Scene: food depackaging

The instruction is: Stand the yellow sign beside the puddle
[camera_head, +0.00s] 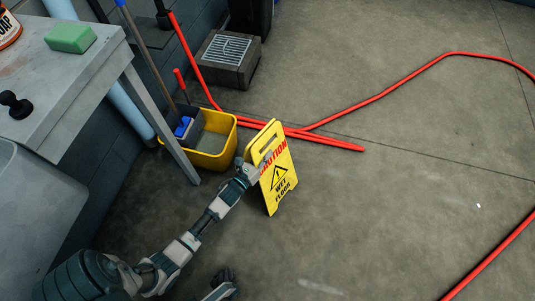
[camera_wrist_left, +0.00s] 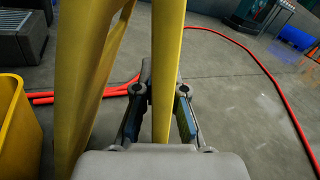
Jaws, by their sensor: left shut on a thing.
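The yellow wet-floor sign (camera_head: 279,182) stands nearly upright in the middle of the head view, its printed face toward the right. My left gripper (camera_head: 254,172) is at the sign's left edge. In the left wrist view, the left gripper's fingers (camera_wrist_left: 161,92) are on both sides of one yellow panel of the sign (camera_wrist_left: 166,60), shut on it; another panel slants beside it. I cannot tell whether the sign touches the floor. No puddle shows clearly. A dark part at the bottom edge looks like my right gripper (camera_head: 226,278); its fingers are unclear.
A yellow mop bucket (camera_head: 219,158) stands close behind the sign, left of it. A red hose (camera_head: 385,91) loops over the floor behind and to the right. A grey table (camera_head: 62,92) is at the left, a grated box (camera_head: 225,60) at the back. Floor right of the sign is clear.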

